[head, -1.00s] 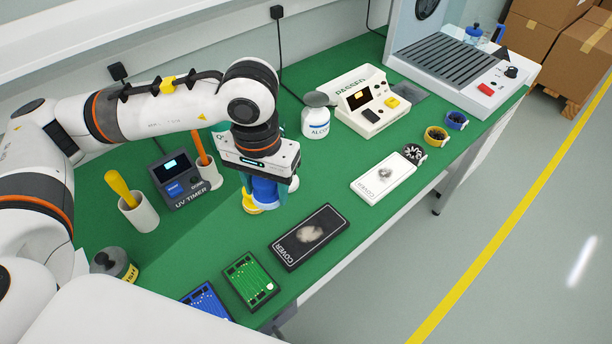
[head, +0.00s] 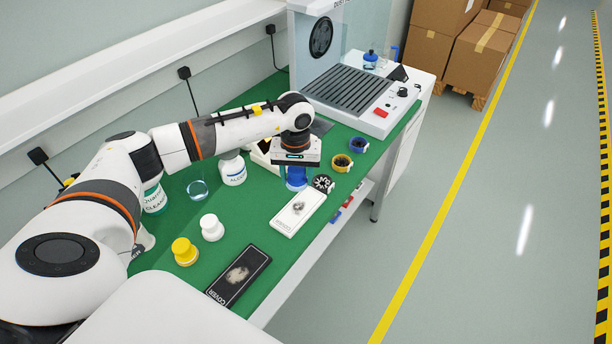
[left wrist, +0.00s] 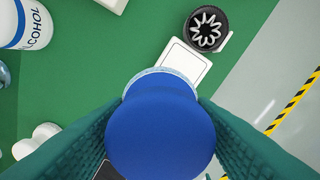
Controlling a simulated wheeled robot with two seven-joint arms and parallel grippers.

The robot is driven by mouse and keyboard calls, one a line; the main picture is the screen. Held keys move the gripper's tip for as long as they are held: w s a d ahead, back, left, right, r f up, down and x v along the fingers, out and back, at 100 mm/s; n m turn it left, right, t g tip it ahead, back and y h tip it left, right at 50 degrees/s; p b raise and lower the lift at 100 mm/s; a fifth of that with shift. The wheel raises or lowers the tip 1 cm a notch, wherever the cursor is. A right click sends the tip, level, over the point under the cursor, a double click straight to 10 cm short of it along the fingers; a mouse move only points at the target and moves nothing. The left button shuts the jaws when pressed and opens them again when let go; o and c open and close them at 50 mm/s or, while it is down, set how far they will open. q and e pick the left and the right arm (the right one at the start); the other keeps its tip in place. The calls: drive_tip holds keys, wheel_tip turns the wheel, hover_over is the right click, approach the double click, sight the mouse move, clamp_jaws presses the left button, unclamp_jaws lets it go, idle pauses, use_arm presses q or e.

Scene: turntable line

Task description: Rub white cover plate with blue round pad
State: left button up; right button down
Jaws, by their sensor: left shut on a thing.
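The white cover plate (head: 298,216) lies flat on the green bench top, with a dark grey smudge on its face. It shows partly in the left wrist view (left wrist: 188,60), the rest hidden behind the pad. My left gripper (head: 297,180) is shut on the blue round pad (left wrist: 160,135) by its handle. The pad, also in the head view (head: 295,184), is close to the left side of the plate's far end. I cannot tell whether it touches the plate. My right gripper is not in view.
A black cover plate (head: 239,275), yellow pad (head: 184,252) and white pad (head: 212,228) are nearer. A round dark brush (head: 323,184) lies beyond the white plate. An alcohol bottle (head: 233,172) stands left of my gripper. The bench's right edge is close to the plate.

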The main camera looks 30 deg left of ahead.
sight(297, 203)
use_arm(q)
drive_tip(key=shift+s+a+f, duration=0.1)
drive_tip(key=shift+f, duration=0.5)
drive_tip(key=shift+f+b, duration=0.7)
drive_tip(key=shift+f, duration=0.1)
drive_tip(key=shift+f+b, duration=0.35)
drive_tip(key=shift+f, duration=0.75)
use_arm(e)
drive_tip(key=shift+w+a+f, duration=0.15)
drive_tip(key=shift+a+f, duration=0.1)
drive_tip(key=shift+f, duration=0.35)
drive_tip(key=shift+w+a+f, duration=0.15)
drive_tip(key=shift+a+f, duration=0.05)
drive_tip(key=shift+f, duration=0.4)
